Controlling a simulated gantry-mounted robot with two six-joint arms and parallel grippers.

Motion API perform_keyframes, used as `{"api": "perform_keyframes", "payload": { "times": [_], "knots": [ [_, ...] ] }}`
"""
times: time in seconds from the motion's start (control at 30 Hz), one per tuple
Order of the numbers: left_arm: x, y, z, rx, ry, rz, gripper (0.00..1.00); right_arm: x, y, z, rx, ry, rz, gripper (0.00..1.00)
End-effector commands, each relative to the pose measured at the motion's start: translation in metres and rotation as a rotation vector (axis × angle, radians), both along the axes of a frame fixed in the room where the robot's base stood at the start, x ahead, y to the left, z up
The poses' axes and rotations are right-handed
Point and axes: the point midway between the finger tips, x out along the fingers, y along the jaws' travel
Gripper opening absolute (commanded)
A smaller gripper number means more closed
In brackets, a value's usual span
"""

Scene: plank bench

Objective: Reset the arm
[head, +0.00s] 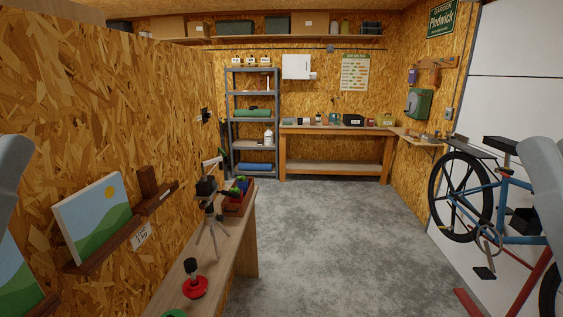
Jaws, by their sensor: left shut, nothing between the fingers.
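A grey part of my left arm (10,185) shows at the left edge, in front of the board wall. My left gripper is shut with nothing in it, and its fingertips cannot be made out. A grey part of my right arm (543,190) shows at the right edge, in front of the bicycle. The right gripper's fingers are not in view. Neither visible arm part touches anything that I can make out.
A narrow wooden bench (235,235) holds a small tripod (211,215), a red-based object (194,287) and a red-brown tray (241,207). A landscape picture (92,217) stands on a wall ledge. A blue bicycle (510,212) is at right. The concrete floor (335,240) between is clear.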

Motion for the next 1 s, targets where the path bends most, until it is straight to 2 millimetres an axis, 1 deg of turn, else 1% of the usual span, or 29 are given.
{"api": "perform_keyframes", "payload": {
  "times": [0.03, 0.17, 0.2, 0.27, 0.3, 0.37, 0.4, 0.47, 0.5, 0.6, 0.7, 0.77, 1.0],
  "knots": [
    [0.000, 0.000, 0.038, 0.001, 0.000, 0.001, 0.00, -0.001, 0.000, 0.039, 0.000, -0.003, 0.000, 0.27],
    [0.000, 0.000, 0.088, 0.002, 0.000, 0.001, 0.00, 0.000, 0.000, 0.089, 0.000, -0.002, 0.000, 0.27],
    [0.000, 0.000, 0.106, 0.002, 0.000, 0.001, 0.00, 0.000, 0.000, 0.107, 0.000, -0.002, 0.000, 0.27],
    [0.000, 0.000, 0.136, 0.002, 0.000, 0.001, 0.00, 0.000, 0.000, 0.137, 0.000, -0.002, 0.000, 0.27],
    [0.000, 0.000, 0.156, 0.002, 0.000, 0.001, 0.00, 0.000, 0.000, 0.157, 0.000, -0.002, 0.000, 0.27],
    [0.000, 0.000, 0.187, 0.002, 0.000, 0.001, 0.00, 0.000, 0.000, 0.188, 0.000, -0.002, 0.000, 0.27],
    [0.001, 0.000, 0.207, 0.003, 0.001, 0.002, 0.00, 0.000, 0.000, 0.208, 0.000, -0.002, 0.000, 0.27],
    [0.001, 0.000, 0.236, 0.003, 0.001, 0.002, 0.00, 0.000, 0.000, 0.237, 0.000, -0.002, 0.000, 0.27],
    [0.001, 0.000, 0.254, 0.003, 0.001, 0.002, 0.00, 0.000, 0.000, 0.255, 0.000, -0.002, 0.000, 0.27],
    [0.001, 0.000, 0.289, 0.004, 0.001, 0.001, 0.00, 0.000, 0.000, 0.291, 0.000, -0.002, 0.000, 0.27],
    [0.001, 0.000, 0.310, 0.004, 0.002, 0.001, 0.00, 0.000, 0.000, 0.311, 0.000, -0.002, 0.000, 0.27],
    [0.001, 0.000, 0.315, 0.004, 0.002, 0.001, 0.00, 0.000, 0.000, 0.316, 0.000, -0.001, 0.000, 0.27],
    [0.001, 0.000, 0.312, 0.004, 0.001, 0.001, 0.00, 0.000, 0.000, 0.313, 0.000, 0.000, 0.000, 0.27]
  ]
}}
